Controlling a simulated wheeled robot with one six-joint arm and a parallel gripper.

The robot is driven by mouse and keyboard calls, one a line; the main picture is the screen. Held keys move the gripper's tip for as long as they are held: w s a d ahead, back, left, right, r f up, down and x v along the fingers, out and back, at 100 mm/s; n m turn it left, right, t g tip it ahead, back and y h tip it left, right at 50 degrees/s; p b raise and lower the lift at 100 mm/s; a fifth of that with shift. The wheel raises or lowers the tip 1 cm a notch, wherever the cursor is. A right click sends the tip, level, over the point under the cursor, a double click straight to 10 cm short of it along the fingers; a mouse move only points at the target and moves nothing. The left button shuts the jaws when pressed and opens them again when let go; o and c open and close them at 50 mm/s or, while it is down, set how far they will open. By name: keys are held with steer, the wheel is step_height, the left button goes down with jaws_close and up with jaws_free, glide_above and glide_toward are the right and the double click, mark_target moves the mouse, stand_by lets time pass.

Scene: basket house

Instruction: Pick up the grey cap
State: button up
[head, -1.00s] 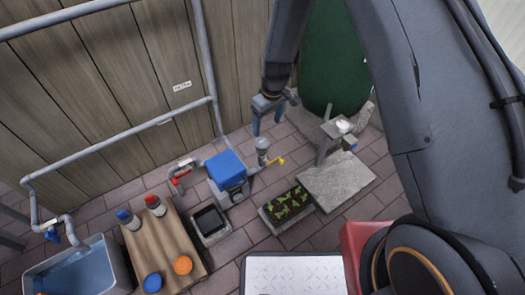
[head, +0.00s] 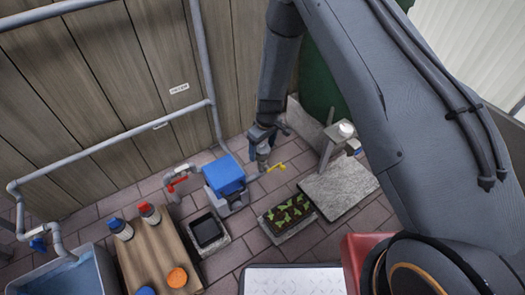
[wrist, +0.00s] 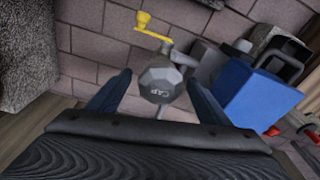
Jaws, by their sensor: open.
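The grey cap (wrist: 160,80) is a many-sided grey piece with "CAP" lettered on its top. In the wrist view it shows between the fingertips of my gripper (wrist: 159,88), with a gap on each side. It sits at the pipe with the yellow crank handle (wrist: 150,27). My gripper is open and empty, over the cap. In the head view my gripper (head: 263,147) points down and partly covers the cap (head: 264,151). The wrist view does not show clearly how high the fingers are above it.
A blue-lidded box (head: 224,175) stands close to the left of the cap in the head view. A planter with seedlings (head: 287,214), a stone slab (head: 338,186) and a wooden table (head: 155,250) with bottles stand nearby. The plank wall is behind.

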steer(key=c, duration=1.1)
